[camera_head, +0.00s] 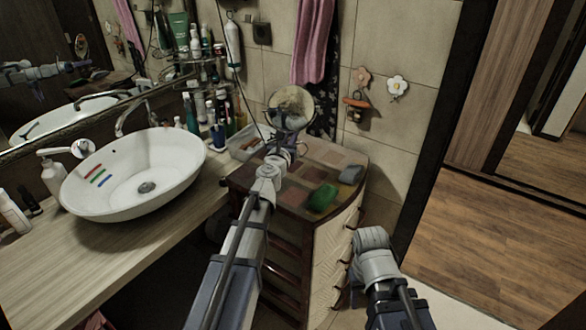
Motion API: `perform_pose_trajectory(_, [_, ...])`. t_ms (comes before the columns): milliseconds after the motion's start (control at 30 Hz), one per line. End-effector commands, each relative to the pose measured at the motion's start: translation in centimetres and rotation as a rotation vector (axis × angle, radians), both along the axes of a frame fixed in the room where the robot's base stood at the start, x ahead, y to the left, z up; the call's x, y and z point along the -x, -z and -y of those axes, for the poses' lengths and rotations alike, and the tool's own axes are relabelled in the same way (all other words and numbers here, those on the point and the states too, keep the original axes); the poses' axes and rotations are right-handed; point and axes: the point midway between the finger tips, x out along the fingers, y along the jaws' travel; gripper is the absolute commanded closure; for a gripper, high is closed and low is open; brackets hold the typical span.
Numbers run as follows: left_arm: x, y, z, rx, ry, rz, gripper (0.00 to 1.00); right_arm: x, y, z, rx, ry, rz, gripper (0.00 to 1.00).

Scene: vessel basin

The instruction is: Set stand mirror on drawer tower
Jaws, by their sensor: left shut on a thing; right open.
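The stand mirror (290,106) has a round face and shows above the back of the drawer tower. My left gripper (294,148) is shut on the mirror's lower part, which the gripper and arm largely hide. I cannot tell whether the mirror's base touches the top. The drawer tower (325,154) has a brown patchwork top and pale drawer fronts with dark handles. My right gripper (370,240) is open, in front of and to the right of the tower; its fingertips are hard to make out.
A green object (322,198) and a grey object (350,173) lie on the tower's front right. A clear tray (246,142) stands left of the mirror. The white basin (135,172) sits on the wooden counter (125,245). Pink towel (312,40) hangs behind.

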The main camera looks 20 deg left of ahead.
Motion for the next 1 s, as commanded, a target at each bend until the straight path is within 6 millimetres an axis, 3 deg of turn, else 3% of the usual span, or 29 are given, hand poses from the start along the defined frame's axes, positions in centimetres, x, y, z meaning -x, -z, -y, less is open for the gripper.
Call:
perform_pose_trajectory(500, [0.0,6.3,0.0,0.0,0.001,0.0,1.0,0.0,6.3,0.0,0.0,0.0,0.0,0.5])
perform_pose_trajectory(767, [0.0,6.6,0.0,0.0,0.001,0.0,1.0,0.0,6.6,0.0,0.0,0.0,0.0,0.5])
perform_pose_trajectory(1000, [0.0,9.3,0.0,0.0,0.001,0.0,1.0,0.0,9.3,0.0,0.0,0.0,0.0,0.5])
